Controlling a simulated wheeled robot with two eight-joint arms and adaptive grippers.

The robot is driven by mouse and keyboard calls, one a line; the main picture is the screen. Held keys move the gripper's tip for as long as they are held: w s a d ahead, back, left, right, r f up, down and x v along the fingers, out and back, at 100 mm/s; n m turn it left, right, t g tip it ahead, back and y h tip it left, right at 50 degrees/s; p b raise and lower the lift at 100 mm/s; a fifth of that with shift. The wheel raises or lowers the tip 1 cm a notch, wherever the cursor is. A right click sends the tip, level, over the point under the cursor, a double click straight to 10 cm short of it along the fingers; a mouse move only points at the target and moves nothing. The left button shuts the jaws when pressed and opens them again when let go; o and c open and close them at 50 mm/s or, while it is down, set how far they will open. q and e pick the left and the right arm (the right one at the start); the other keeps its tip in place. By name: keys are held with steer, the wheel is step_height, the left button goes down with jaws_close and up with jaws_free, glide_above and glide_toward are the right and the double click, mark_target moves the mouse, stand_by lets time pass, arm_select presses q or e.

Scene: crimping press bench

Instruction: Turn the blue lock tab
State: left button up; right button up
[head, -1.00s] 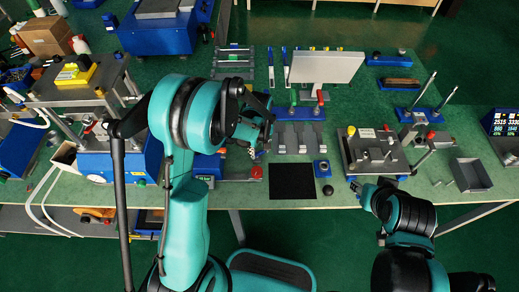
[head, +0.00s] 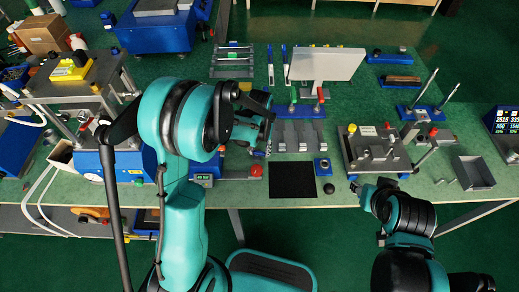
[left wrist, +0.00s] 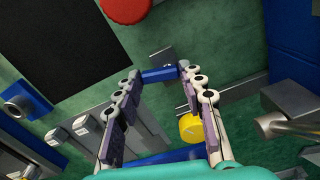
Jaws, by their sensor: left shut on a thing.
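The blue lock tab (left wrist: 160,74) shows in the left wrist view as a short blue bar beside a small grey metal piece. My left gripper (left wrist: 158,73) has its two fingertips at the two ends of the tab and is shut on it. In the head view my left gripper (head: 264,150) reaches down left of the grey fixtures, and the tab is hidden there. My right gripper (head: 358,187) is at the front edge of the bench, in front of the grey plate press. Its fingers are too small to judge.
A red knob (left wrist: 125,8) and a black mat (left wrist: 60,40) lie near the tab. A yellow knob (left wrist: 191,128) is close to one finger. Grey fixtures (head: 298,136) stand right of my left gripper. A white panel (head: 327,64) stands behind them.

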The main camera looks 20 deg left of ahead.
mark_target(259, 153)
arm_select(q)
steer(key=shift+s+m, duration=0.15)
steer(key=shift+m, duration=1.35)
steer(key=o, duration=1.2)
steer(key=shift+c, duration=0.2)
steer(key=shift+r, duration=0.1)
step_height(259, 153, up, 12)
